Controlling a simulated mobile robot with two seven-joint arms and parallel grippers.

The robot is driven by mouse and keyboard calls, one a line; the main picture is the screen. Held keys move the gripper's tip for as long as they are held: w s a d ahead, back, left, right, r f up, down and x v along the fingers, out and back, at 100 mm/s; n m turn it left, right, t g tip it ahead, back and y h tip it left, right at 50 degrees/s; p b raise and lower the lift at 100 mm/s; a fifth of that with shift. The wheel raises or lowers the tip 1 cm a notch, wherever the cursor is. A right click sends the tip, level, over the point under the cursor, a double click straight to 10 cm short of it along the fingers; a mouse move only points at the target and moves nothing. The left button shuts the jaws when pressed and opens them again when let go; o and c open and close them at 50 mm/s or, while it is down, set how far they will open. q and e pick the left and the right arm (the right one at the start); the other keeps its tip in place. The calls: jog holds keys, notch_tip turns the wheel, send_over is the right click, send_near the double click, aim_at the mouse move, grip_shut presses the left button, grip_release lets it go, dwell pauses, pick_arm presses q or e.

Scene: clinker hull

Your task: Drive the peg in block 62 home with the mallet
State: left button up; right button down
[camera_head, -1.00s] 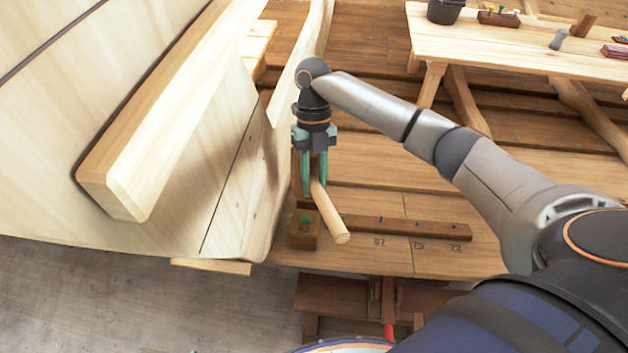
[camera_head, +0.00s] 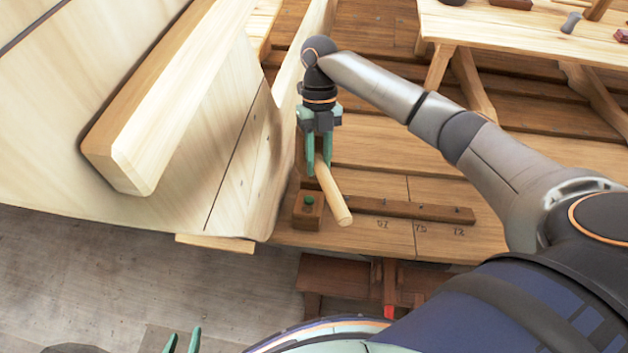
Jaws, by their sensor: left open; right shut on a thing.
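My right gripper (camera_head: 321,160) points down beside the hull and is shut on a pale wooden rod (camera_head: 332,194), which looks like the mallet's handle. The rod slants down to the right, its free end low in front of the dark wooden strip. The mallet's head cannot be made out at the gripper. A dark block (camera_head: 308,212) with a green round top, perhaps a peg, sits just left of the rod. The number 62 (camera_head: 382,223) is marked below the strip; which block it names is unclear. My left gripper (camera_head: 182,341) is open and empty at the bottom edge, only its fingertips showing.
The dark strip (camera_head: 415,209) runs right along the planks, with small studs and further numbers. The pale hull and its thick beam (camera_head: 165,110) fill the left. A bench (camera_head: 520,40) with small items stands at upper right. Grey floor (camera_head: 110,265) is open at lower left.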

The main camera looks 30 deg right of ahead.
jog(key=shift+r, duration=0.1)
jog(key=shift+w+r, duration=0.1)
jog(key=shift+r, duration=0.15)
jog(key=v, duration=0.2)
jog(key=p+v, duration=0.1)
jog(key=v, duration=0.1)
jog(key=shift+r, duration=0.25)
jog(key=shift+d, duration=0.1)
jog(key=shift+s, duration=0.2)
